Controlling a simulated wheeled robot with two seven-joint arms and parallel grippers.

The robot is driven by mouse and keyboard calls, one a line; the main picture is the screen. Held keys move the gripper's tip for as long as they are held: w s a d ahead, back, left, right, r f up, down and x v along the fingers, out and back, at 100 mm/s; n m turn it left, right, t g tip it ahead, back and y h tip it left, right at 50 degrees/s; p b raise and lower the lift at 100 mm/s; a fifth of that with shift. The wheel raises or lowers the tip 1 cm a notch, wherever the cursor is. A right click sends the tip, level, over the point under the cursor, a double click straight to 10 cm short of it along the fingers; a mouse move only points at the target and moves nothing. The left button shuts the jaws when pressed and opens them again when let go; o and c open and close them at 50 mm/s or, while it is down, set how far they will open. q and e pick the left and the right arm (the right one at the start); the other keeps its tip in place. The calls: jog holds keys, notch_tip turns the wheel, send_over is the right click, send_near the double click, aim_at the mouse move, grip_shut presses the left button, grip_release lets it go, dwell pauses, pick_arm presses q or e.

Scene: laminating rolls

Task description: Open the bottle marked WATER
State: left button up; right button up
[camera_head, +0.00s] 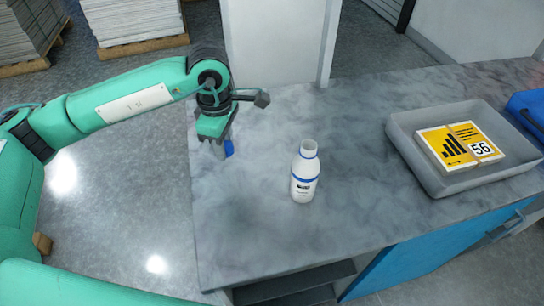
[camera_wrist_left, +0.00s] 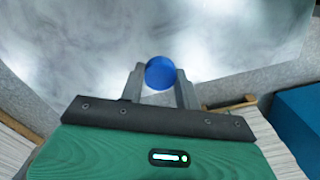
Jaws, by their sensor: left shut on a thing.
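A white bottle (camera_head: 305,175) with a blue band stands upright on the grey marbled counter. Its neck is bare and shows an open mouth; its dark label lettering is too small to read. My left gripper (camera_head: 222,149) is over the counter's left part, to the left of the bottle and apart from it. It is shut on a blue cap (camera_head: 229,148). In the left wrist view the round blue cap (camera_wrist_left: 160,73) sits between the two grey fingers. Whether the cap touches the counter I cannot tell. My right gripper is out of view.
A blue case (camera_head: 530,112) is at the far right edge. The counter (camera_head: 250,230) is clear around the bottle. Paper stacks on pallets stand on the floor behind.

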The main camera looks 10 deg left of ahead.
pick_arm(q)
notch_tip(320, 180, up, 3)
jog(key=w+d+n+b, duration=0.1)
jog(key=d+n, duration=0.1)
jog(key=n, duration=0.5)
notch_tip(320, 180, up, 8)
jog(key=n+b, duration=0.3)
jog(key=n, duration=1.4)
send_over(252, 169)
notch_tip(252, 169, down, 15)
jog(key=shift+r+p, duration=0.2)
jog(key=shift+p, duration=0.95)
jog(key=shift+f, duration=0.55)
notch_tip(252, 169, down, 3)
jog(key=shift+f+p, duration=0.2)
jog(key=shift+p, duration=0.1)
jog(key=shift+f, duration=0.2)
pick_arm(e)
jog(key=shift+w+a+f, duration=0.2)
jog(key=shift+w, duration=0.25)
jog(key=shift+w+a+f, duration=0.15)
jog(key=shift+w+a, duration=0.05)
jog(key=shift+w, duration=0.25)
